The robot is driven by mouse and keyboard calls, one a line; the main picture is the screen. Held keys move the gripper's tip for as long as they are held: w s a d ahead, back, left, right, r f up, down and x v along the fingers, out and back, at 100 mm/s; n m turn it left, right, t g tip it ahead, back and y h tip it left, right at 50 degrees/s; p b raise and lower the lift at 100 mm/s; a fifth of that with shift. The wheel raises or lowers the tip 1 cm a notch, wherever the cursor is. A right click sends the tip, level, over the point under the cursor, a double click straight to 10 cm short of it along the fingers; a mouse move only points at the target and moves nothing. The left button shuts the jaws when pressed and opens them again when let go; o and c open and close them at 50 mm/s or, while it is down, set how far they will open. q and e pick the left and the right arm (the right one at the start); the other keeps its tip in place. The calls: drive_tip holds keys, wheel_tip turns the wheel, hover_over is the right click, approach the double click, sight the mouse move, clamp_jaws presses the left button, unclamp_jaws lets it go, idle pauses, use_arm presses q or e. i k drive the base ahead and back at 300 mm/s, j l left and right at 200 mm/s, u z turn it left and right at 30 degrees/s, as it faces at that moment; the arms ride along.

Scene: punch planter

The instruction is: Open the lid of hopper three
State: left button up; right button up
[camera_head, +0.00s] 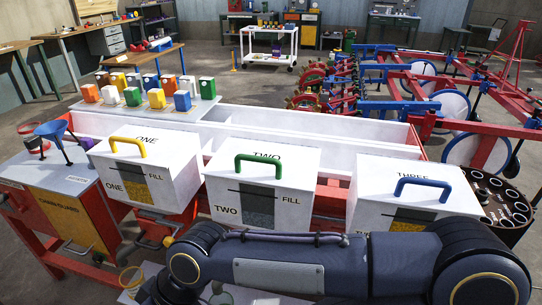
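Hopper three (380,209) is a white box at the right of the row, marked THREE. Its white lid (369,174) lies flat and looks closed, with a blue arched handle (422,186) on top. The lower front of the hopper is hidden behind one of my dark arms, which crosses the bottom of the view. Neither gripper shows in the head view, so I cannot see what they hold. Nothing visible touches the blue handle.
Hopper two (227,193) with a green handle and hopper one (183,170) with a yellow handle stand to the left, lids down. A dark round holder (499,201) with several openings is close on the right. Red machine frames (451,122) stand behind.

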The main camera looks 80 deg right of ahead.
sight(392, 181)
drive_tip(key=z, duration=1)
drive_tip(key=l+z, duration=0.1)
drive_tip(key=z, duration=0.4)
drive_tip(key=l+z, duration=0.1)
drive_tip(key=z, duration=0.4)
drive_tip(key=k+l+z, duration=0.1)
drive_tip(key=z, duration=1.35)
drive_tip(key=i+l, duration=0.05)
